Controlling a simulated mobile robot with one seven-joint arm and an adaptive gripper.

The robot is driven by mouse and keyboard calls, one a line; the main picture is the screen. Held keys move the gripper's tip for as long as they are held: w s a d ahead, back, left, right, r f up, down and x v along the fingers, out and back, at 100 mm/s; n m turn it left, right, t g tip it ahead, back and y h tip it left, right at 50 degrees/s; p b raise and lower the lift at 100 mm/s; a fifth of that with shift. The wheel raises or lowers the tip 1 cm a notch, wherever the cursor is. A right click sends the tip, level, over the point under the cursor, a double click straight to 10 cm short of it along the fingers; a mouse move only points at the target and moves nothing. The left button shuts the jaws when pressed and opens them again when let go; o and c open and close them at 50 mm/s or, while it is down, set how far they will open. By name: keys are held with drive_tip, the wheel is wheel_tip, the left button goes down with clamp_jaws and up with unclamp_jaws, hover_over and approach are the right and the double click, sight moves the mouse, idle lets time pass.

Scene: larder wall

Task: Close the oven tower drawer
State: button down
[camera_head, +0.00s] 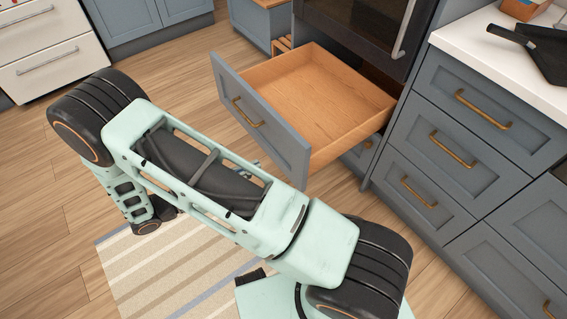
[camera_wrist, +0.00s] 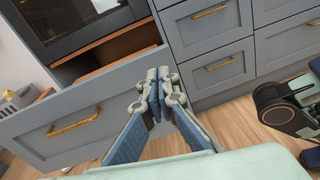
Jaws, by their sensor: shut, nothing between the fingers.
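The oven tower drawer is pulled far out below the dark oven in the head view, and its wooden inside is empty. Its grey-blue front (camera_head: 284,142) has a brass handle (camera_head: 248,113). In the wrist view the drawer front (camera_wrist: 30,128) fills the left side, with its handle (camera_wrist: 75,122) in view. My gripper (camera_wrist: 157,82) is shut and empty, and in the wrist picture its tips overlap the right end of the drawer front. I cannot tell whether they touch it. In the head view my arm hides most of the gripper.
The oven (camera_head: 362,25) stands above the drawer. Grey drawers (camera_head: 455,140) under a white counter (camera_head: 470,32) stand to the right. A striped rug (camera_head: 160,270) lies on the wooden floor, which is clear left of the drawer.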

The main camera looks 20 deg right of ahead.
sight(300, 144)
drive_tip(key=w+d, duration=0.1)
drive_tip(key=d, duration=0.3)
drive_tip(key=w+d+f+n+t+b, duration=0.1)
drive_tip(key=d, duration=0.3)
drive_tip(key=w+d+n+b, duration=0.1)
drive_tip(key=d, duration=0.3)
drive_tip(key=shift+w+d+f+h, duration=0.1)
drive_tip(key=shift+w+f+h, duration=0.1)
drive_tip(key=shift+f+h, duration=0.15)
drive_tip(key=x, duration=4.1)
drive_tip(key=shift+w+d+r+b, duration=0.25)
drive_tip(key=shift+w+r+b, duration=0.15)
drive_tip(key=shift+w, duration=0.1)
drive_tip(key=shift+a, duration=0.1)
